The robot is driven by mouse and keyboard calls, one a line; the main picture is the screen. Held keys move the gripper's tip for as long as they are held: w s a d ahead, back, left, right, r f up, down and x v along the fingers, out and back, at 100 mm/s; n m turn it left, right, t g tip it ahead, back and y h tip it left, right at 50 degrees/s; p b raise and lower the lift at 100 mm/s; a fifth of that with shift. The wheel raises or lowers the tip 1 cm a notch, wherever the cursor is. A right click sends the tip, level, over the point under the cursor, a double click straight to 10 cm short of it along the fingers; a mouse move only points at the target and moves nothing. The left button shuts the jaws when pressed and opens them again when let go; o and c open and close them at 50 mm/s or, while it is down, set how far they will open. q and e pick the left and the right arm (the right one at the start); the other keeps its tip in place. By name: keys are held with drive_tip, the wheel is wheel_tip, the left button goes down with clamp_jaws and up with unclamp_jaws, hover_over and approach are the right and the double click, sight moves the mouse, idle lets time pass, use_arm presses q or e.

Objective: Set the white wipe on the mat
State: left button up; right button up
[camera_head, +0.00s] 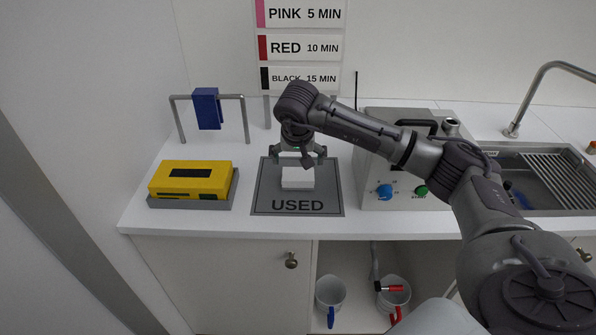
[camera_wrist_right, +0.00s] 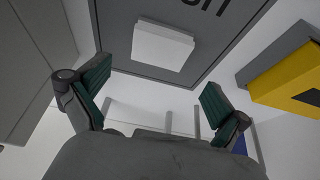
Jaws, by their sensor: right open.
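The white wipe (camera_head: 298,178) is a small white block lying flat on the grey mat (camera_head: 268,200) marked USED. In the right wrist view the wipe (camera_wrist_right: 162,45) rests on the mat (camera_wrist_right: 215,52), with bare mat around it. My right gripper (camera_head: 302,160) is just above and behind the wipe in the head view. Its green-padded fingers (camera_wrist_right: 152,95) are spread wide, with nothing between the pads, and the wipe lies apart from them. My left gripper is in neither view.
A yellow device (camera_head: 191,179) on a grey base sits left of the mat. A rail with a blue cloth (camera_head: 207,108) stands behind it. A grey box with knobs (camera_head: 404,188) is close on the right, then a sink (camera_head: 553,178).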

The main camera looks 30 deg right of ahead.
drive_tip(key=shift+v, duration=1.45)
